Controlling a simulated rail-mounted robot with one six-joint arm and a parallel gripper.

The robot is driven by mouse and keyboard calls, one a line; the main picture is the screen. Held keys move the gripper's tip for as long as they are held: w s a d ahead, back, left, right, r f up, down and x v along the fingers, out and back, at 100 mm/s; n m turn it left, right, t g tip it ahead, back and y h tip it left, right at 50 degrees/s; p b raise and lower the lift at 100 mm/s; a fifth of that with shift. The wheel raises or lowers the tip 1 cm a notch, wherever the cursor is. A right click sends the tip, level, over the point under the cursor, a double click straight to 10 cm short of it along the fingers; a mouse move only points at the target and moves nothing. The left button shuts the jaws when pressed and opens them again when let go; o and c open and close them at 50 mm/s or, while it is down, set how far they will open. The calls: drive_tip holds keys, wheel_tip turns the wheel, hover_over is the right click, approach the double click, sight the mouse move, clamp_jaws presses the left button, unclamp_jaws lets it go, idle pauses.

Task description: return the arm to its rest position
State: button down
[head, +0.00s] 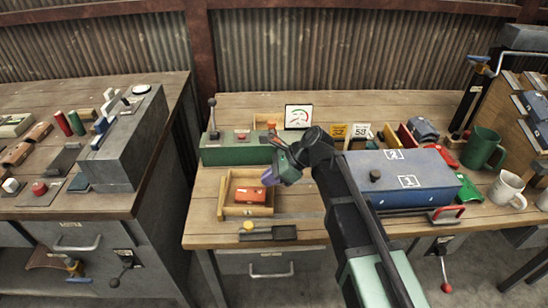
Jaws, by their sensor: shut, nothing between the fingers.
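My arm reaches up from the bottom right over the middle workbench, and its dark wrist sits left of the blue box. My gripper (271,178) is at the arm's left end, with purplish fingers. It is shut and empty. It hangs near a small wooden tray (223,206) that holds a red block (250,195). I cannot tell how high above the tray it is.
A green box with a lever (225,152) stands behind the gripper. The blue box marked 1 and 2 (420,172) is right of the wrist. A green mug (482,147) and a white mug (507,188) stand farther right. A grey machine (135,140) is on the left bench.

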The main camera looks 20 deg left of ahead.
drive_tip(key=s+d+r+n+t+h+p, duration=0.1)
drive_tip(key=s+d+n+h+p, duration=0.1)
drive_tip(key=d, duration=1)
drive_tip(key=s+d+r+n+t+h+p, duration=0.1)
drive_tip(key=s+d+r+n+h+p, duration=0.1)
drive_tip(key=d+n, duration=0.5)
drive_tip(key=s+d+r+n+t+h+p, duration=0.1)
drive_tip(key=s+d+r+n+h+p, duration=0.1)
drive_tip(key=d, duration=1.4)
drive_tip(key=s+n+h+p, duration=0.1)
drive_tip(key=n+h+p, duration=0.1)
drive_tip(key=n+p, duration=0.1)
drive_tip(key=shift+s+d+p, duration=0.25)
drive_tip(key=shift+d+p, duration=0.1)
drive_tip(key=shift+p, duration=0.25)
